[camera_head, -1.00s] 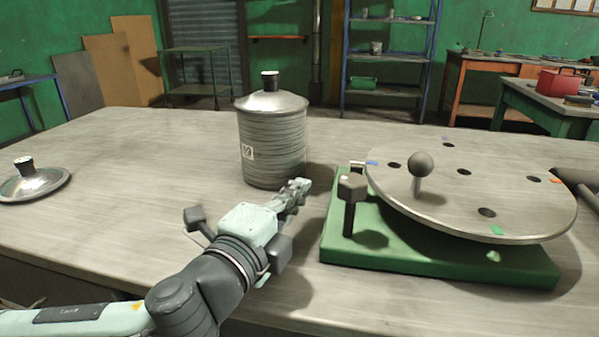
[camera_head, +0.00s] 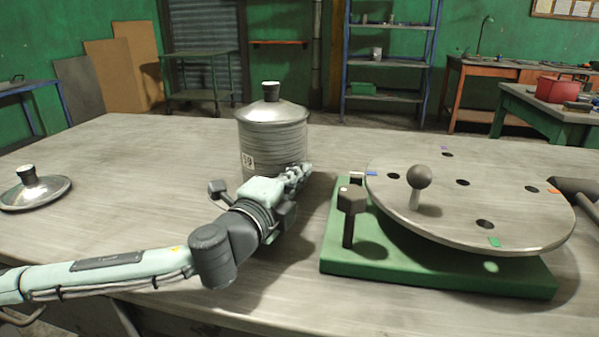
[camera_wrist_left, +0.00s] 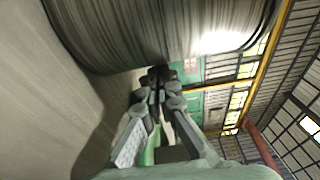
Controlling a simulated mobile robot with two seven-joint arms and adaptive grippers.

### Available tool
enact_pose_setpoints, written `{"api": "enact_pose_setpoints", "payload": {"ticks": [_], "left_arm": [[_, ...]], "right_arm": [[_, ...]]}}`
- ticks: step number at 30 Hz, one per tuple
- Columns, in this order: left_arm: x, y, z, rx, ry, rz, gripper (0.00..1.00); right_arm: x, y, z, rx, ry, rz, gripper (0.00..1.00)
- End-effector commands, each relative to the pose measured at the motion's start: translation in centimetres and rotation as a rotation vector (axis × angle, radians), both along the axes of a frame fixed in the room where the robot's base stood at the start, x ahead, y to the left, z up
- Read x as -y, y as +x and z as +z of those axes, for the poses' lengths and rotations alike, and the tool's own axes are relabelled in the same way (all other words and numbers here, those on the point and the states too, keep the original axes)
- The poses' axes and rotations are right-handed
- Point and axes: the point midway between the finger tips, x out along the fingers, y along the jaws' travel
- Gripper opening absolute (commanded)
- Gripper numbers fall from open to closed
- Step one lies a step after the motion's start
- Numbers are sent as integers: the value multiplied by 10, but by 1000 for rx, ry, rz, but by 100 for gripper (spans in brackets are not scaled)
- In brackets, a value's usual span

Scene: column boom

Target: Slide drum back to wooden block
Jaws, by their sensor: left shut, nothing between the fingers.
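The drum (camera_head: 272,146) is a grey ribbed canister with a domed metal lid, a black knob and a white number label. It stands upright on the table and fills the top of the left wrist view (camera_wrist_left: 150,30). My left gripper (camera_head: 304,171) is shut and empty at the drum's lower right front. In the left wrist view its closed fingertips (camera_wrist_left: 158,76) overlap the drum's lower edge; I cannot tell whether they touch it. The gripper hides the drum's lower front. My right gripper is not in view.
A green base (camera_head: 440,272) carrying a tilted round metal plate (camera_head: 450,205) with a ball knob (camera_head: 419,176) stands right of my left gripper. A loose metal lid (camera_head: 38,192) lies at the far left. The wooden table (camera_head: 130,155) between lid and drum is clear.

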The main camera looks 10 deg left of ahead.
Motion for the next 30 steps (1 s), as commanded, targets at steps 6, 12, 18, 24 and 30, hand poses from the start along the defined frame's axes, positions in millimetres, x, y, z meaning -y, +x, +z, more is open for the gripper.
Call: {"api": "enact_pose_setpoints", "payload": {"ticks": [6,12,18,24,30], "left_arm": [[-3,2,-1,-1,1,3,0],[-31,17,-1,0,2,7,0],[-35,20,0,-1,0,2,0],[-35,20,0,0,0,2,0],[-35,22,0,0,0,1,0]], "right_arm": [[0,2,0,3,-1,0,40],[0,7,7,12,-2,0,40],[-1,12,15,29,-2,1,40],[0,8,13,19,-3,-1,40],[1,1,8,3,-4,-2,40]]}}
